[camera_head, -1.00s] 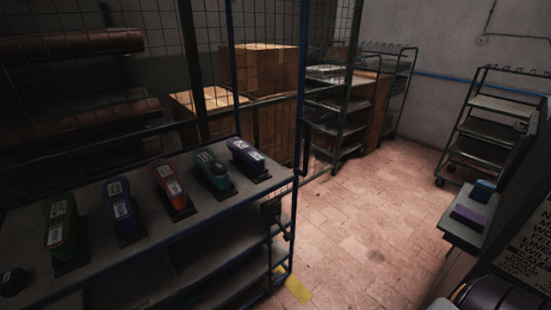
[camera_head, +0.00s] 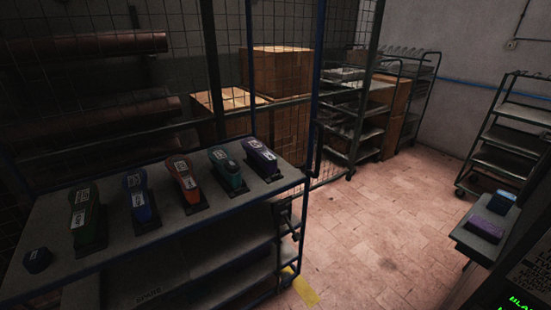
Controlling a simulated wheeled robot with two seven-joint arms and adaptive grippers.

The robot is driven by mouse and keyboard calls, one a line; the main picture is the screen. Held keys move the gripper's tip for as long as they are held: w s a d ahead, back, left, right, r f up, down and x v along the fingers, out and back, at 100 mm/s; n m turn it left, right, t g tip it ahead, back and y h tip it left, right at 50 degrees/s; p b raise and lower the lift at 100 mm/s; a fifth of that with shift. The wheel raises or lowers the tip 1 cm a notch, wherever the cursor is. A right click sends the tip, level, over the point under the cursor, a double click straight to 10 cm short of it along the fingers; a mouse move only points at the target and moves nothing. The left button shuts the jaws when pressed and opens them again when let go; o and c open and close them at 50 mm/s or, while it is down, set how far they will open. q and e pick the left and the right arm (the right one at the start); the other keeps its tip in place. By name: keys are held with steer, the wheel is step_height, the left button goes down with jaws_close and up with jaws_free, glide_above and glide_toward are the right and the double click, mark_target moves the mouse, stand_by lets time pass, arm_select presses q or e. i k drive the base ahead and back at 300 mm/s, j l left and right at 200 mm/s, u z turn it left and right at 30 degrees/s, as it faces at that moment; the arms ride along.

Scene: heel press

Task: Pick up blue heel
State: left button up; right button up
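The blue heel (camera_head: 142,203) stands on the top shelf of a dark cart on the left, with a white label on its upper face. It is in a row between a green heel (camera_head: 86,219) on its left and a red-orange heel (camera_head: 185,184) on its right. A teal heel (camera_head: 226,171) and a purple heel (camera_head: 261,156) stand farther right in the row. Neither of my grippers is in view.
A small dark piece (camera_head: 38,260) lies at the shelf's left end. A ledge (camera_head: 470,242) at the right holds blue and purple blocks. Wire mesh and cardboard boxes (camera_head: 277,72) are behind the cart. The tiled floor (camera_head: 375,225) between cart and ledge is clear.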

mark_target(37, 261)
steer(key=u, duration=1.8)
